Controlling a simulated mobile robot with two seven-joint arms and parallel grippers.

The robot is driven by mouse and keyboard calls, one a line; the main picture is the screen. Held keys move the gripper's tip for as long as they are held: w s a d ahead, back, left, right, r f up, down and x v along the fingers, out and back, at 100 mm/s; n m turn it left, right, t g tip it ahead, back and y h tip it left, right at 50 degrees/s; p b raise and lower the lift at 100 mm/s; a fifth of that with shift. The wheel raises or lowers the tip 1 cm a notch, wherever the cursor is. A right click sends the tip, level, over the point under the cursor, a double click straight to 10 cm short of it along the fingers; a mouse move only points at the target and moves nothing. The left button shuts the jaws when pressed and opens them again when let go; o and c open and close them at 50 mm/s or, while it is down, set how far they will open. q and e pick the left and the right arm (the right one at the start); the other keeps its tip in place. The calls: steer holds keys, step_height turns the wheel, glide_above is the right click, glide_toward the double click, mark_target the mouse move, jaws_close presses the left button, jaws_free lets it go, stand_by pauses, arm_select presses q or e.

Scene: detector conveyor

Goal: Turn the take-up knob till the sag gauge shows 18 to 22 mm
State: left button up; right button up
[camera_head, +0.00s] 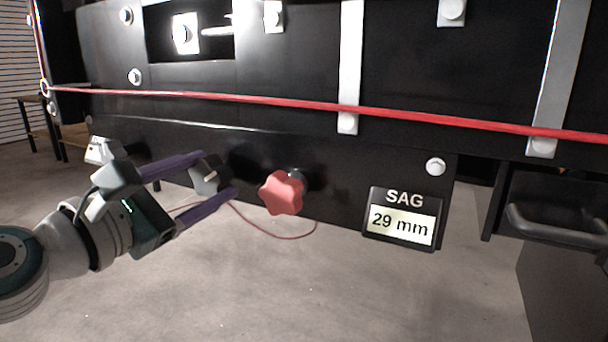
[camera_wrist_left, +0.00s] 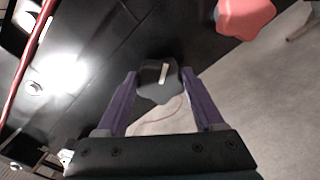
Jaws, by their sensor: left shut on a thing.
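The sag gauge (camera_head: 401,218) is a black box at the lower right of the panel in the head view, and its display reads 29 mm. My left gripper (camera_head: 219,173) is shut on a black knob (camera_head: 207,177) with a pale pointer mark, to the left of a red lobed knob (camera_head: 282,192). In the left wrist view the black knob (camera_wrist_left: 158,80) sits between the purple fingers, and the red knob (camera_wrist_left: 244,16) is at the upper right, apart from them. Neither knob bears a readable label, so I cannot tell which is the take-up knob. My right gripper is not in view.
A red cord (camera_head: 280,100) runs across the black conveyor panel above the knobs. A thin red cable (camera_head: 290,237) hangs below them. A dark handle (camera_head: 555,228) juts out at the right. The floor below the panel is clear.

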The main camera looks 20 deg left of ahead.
arm_select(q)
steer(key=m, duration=0.4)
steer(key=shift+f+m, duration=0.1)
steer(key=shift+m, duration=0.3)
steer(key=m, duration=0.3)
steer(key=shift+d+m, duration=0.1)
steer(key=shift+m, duration=0.2)
steer(key=m+p, duration=0.1)
steer(key=m, duration=0.2)
steer(key=shift+m, duration=0.3)
steer(key=m+p, duration=0.1)
steer(key=m, duration=0.2)
steer(key=shift+m+p, duration=0.3)
steer(key=m+p, duration=0.1)
steer(key=m, duration=0.2)
steer(key=shift+f+m, duration=0.1)
steer(key=shift+m, duration=0.3)
steer(key=m+p, duration=0.2)
steer(key=m, duration=0.4)
steer(key=m+p, duration=0.1)
steer(key=m, duration=0.1)
steer(key=shift+a+f+m, duration=0.1)
steer(key=shift+a+m, duration=0.1)
steer(key=shift+m, duration=0.2)
steer(key=shift+m+p, duration=0.45)
steer(key=shift+m, duration=1.35)
